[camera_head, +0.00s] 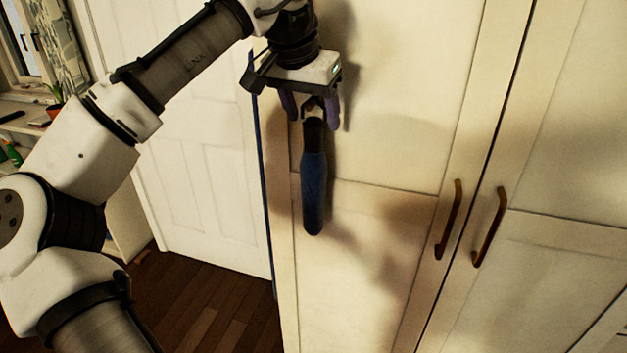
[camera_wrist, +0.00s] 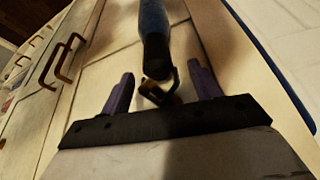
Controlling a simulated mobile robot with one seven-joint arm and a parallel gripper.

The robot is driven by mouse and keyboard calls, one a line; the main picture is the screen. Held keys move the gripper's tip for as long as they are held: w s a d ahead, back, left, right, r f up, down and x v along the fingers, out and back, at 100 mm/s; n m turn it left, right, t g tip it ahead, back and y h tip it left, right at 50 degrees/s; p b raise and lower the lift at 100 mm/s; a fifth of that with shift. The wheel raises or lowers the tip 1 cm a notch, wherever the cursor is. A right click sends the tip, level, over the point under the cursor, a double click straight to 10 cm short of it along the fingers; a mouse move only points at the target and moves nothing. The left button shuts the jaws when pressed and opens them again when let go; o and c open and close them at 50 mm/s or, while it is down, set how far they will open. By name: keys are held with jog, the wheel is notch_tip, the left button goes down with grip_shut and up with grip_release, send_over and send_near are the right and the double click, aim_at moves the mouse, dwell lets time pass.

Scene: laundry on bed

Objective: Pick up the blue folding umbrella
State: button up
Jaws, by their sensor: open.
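The blue folding umbrella (camera_head: 313,190) hangs upright against the cream wardrobe front, blue sleeve down and black end up. In the wrist view, the umbrella (camera_wrist: 154,22) is cut off at the top edge. Its black end meets a small loop and a brass-coloured hook (camera_wrist: 160,93). My gripper (camera_head: 311,110) is just above the umbrella in the head view. Its two purple fingers are apart, one on each side of the hook and the black end. In the wrist view, there is a gap between each finger and the umbrella, and my gripper (camera_wrist: 160,72) holds nothing.
The wardrobe (camera_head: 390,150) has two brass handles (camera_head: 449,220) to the right of the umbrella. A white door (camera_head: 215,190) stands at the left. A shelf with a plant (camera_head: 55,105) is at the far left. Dark wooden floor (camera_head: 200,300) lies below.

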jog(key=shift+w+f, duration=0.1)
jog(key=shift+f, duration=0.05)
grip_shut()
dwell(0.4)
